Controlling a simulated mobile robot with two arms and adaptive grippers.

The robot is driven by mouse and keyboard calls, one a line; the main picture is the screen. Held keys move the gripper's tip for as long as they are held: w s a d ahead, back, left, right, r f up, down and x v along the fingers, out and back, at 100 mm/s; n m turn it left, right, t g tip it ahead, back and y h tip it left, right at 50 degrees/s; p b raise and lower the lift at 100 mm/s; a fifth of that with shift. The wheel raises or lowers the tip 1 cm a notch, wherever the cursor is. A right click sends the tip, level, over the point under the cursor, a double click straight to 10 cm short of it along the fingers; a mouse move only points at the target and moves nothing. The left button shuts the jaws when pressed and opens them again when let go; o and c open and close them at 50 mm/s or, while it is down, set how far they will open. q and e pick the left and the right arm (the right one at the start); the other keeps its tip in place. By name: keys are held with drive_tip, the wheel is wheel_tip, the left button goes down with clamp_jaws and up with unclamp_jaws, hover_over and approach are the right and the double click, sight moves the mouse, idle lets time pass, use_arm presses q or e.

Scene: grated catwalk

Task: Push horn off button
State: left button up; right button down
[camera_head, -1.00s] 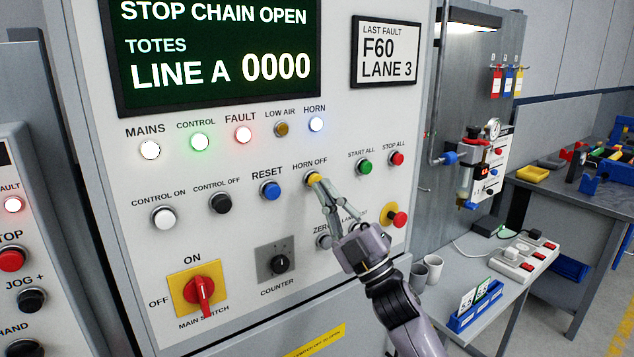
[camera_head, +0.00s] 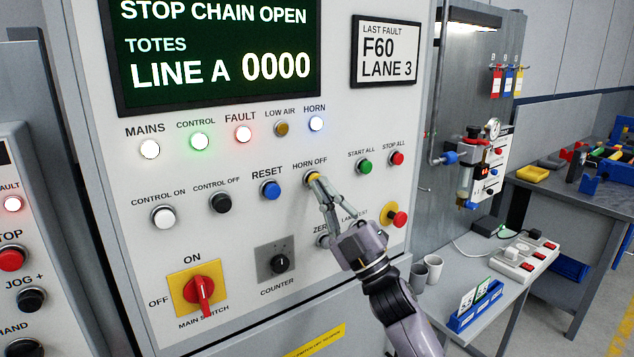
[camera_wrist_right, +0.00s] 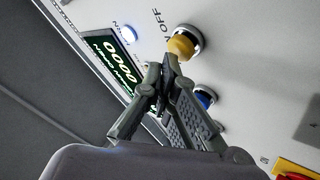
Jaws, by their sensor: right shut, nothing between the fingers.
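The yellow HORN OFF button (camera_head: 313,177) sits on the light grey panel, right of the blue RESET button (camera_head: 271,190). My right gripper (camera_head: 318,184) is shut and empty, its fingertips at the yellow button and covering part of it. In the right wrist view the yellow button (camera_wrist_right: 182,46) lies just beyond the closed fingertips (camera_wrist_right: 168,62); I cannot tell whether they touch it. The HORN lamp (camera_head: 316,124) above glows bluish white. My left gripper is not in view.
The START ALL button (camera_head: 365,166), STOP ALL button (camera_head: 397,158) and a red button on yellow (camera_head: 398,219) are to the right. A side table with cups (camera_head: 434,267) stands at right.

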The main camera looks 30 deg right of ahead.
drive_tip(key=shift+w+a, duration=0.1)
drive_tip(key=shift+w, duration=0.7)
idle(1.0)
drive_tip(key=shift+s, duration=1.2)
drive_tip(key=shift+f, duration=0.1)
drive_tip(key=s, duration=0.5)
drive_tip(key=shift+d, duration=0.3)
idle(0.4)
